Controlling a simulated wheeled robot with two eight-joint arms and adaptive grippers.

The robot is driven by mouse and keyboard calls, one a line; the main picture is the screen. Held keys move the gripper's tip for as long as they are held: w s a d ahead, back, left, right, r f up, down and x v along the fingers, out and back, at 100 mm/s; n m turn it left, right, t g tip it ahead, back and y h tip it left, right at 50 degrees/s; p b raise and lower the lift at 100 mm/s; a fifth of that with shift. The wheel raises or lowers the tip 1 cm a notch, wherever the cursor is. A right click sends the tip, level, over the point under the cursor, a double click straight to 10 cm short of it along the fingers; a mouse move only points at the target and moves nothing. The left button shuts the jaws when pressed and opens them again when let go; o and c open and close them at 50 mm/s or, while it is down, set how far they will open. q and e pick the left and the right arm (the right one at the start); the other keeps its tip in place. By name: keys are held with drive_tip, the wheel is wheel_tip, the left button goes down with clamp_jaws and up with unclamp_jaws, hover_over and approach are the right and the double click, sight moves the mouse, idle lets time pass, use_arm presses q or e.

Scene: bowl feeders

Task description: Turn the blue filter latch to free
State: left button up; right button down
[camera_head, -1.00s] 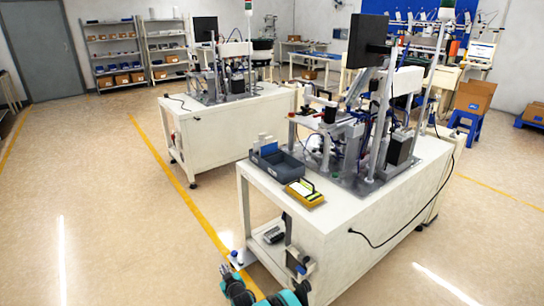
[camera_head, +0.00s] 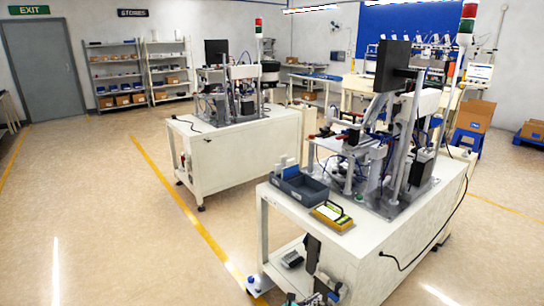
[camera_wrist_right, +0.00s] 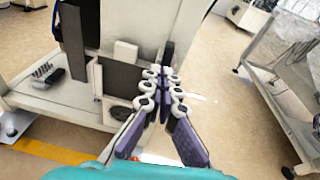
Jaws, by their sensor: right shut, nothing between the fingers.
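My right gripper (camera_wrist_right: 167,74) is shut and empty in the right wrist view. Its two jointed fingers with purple pads point at the side of the near white bench (camera_head: 285,222). A dark unit (camera_head: 311,254) is mounted on this side, and a small blue part (camera_head: 333,297) shows low on it at the bottom edge of the head view. This may be the filter latch; it is too small to tell its position. In the right wrist view I cannot make out a blue latch; the fingers cover part of the area behind them. My left gripper is not in view.
On the bench top are a grey bin (camera_head: 299,188), a yellow device (camera_head: 331,215) and the feeder machine. A small dark device (camera_head: 292,259) lies on the lower shelf. A black cable (camera_head: 425,246) hangs over the bench side. The floor to the left is clear.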

drive_tip(key=shift+m+g, duration=0.5)
drive_tip(key=shift+m, duration=0.1)
drive_tip(key=shift+s+d+x, duration=0.1)
drive_tip(key=shift+s+x, duration=0.05)
drive_tip(key=shift+x, duration=1)
drive_tip(key=shift+s+d+x, duration=0.15)
drive_tip(key=shift+x, duration=1)
drive_tip(key=shift+s+d+x, duration=0.1)
drive_tip(key=shift+x, duration=1.05)
drive_tip(key=shift+s+d+r, duration=0.1)
drive_tip(key=shift+s, duration=0.05)
drive_tip(key=shift+r, duration=0.4)
approach(337, 289)
drive_tip(key=shift+s+a+f, duration=0.35)
drive_tip(key=shift+a+f, duration=0.05)
drive_tip(key=shift+f, duration=0.05)
